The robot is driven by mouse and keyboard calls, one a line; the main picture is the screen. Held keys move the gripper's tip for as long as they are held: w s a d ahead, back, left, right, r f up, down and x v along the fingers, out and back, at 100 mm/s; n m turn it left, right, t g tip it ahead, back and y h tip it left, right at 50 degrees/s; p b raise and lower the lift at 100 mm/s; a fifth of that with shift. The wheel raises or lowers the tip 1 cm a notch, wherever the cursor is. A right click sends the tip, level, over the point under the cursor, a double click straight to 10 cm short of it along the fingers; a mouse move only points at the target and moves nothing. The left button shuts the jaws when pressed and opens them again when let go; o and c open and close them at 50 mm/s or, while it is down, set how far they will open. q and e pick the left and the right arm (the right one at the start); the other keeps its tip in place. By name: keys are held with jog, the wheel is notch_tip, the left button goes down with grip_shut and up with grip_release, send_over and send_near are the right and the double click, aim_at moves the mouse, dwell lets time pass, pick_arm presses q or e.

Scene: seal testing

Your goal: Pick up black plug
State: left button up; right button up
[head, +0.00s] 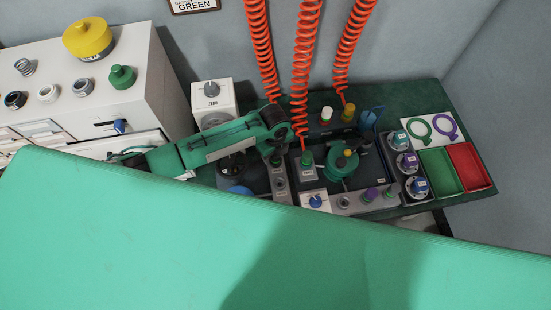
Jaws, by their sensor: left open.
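My left gripper (285,132) is dark and sits at the end of my green left arm, over the left part of the dark test bench (413,98). It is open, and I see nothing held in it. I cannot pick out a black plug for certain; one near the gripper could be hidden by it. A small black round piece (15,100) lies on the white cabinet at the far left, but I cannot tell whether it is a plug. My right gripper is not in view.
Coiled orange hoses (302,70) hang over the bench. A green fixture (341,163) stands right of the gripper. Green (440,171) and red (470,167) trays lie at the right. A white ZERO box (213,102) stands behind my arm. My own green body covers the foreground.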

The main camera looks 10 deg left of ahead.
pick_arm(q)
jog(key=c, duration=1.1)
jog(key=shift+r, duration=0.2)
